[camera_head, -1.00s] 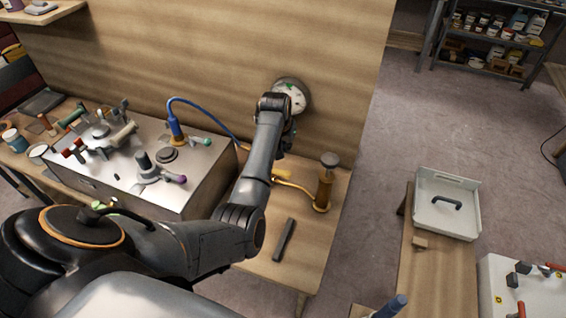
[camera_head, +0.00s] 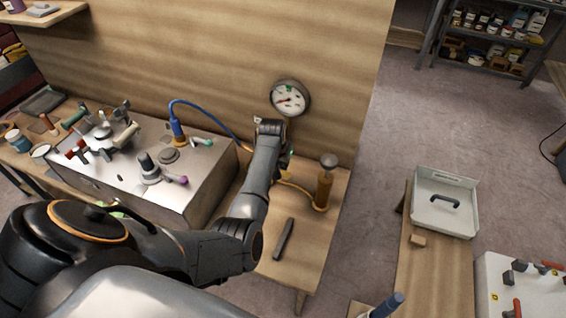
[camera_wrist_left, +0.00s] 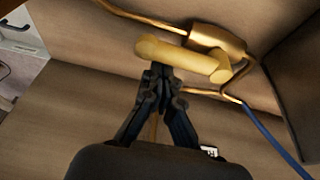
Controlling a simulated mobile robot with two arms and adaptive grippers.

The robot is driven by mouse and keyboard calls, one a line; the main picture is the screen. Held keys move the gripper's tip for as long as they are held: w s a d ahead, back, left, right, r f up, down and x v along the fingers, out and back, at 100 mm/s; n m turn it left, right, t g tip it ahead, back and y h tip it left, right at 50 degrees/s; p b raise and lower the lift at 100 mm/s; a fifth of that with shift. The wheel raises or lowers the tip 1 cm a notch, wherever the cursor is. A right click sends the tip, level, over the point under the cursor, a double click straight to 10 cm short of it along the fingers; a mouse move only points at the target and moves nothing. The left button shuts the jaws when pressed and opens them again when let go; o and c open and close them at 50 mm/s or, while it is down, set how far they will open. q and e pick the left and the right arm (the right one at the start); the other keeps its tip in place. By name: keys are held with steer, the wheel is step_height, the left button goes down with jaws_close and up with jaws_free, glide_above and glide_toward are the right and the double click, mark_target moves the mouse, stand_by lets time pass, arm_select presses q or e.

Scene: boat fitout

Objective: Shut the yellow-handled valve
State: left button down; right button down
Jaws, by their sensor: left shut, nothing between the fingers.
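The valve has a brass body (camera_wrist_left: 216,40) on a thin brass pipe and a yellow handle (camera_wrist_left: 178,57), seen in the left wrist view. The handle lies roughly along the line of the pipe. My left gripper (camera_wrist_left: 160,76) is shut and empty, its fingertips close under the middle of the handle; I cannot tell whether they touch it. In the head view my left gripper (camera_head: 284,158) is mostly behind my wrist, below the gauge, and the valve is largely hidden there.
A round gauge (camera_head: 290,98) is on the wooden back panel. A blue hose (camera_head: 208,108) runs to the valve. A brass cylinder (camera_head: 324,188) stands right of my arm, and a dark bar (camera_head: 283,239) lies on the bench. A metal box (camera_head: 205,180) with other valves stands left.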

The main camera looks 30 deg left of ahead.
arm_select(q)
steer(key=shift+s+d+r+m+p, duration=0.1)
steer(key=shift+s+m+p, duration=0.05)
steer(key=shift+m+p, duration=0.3)
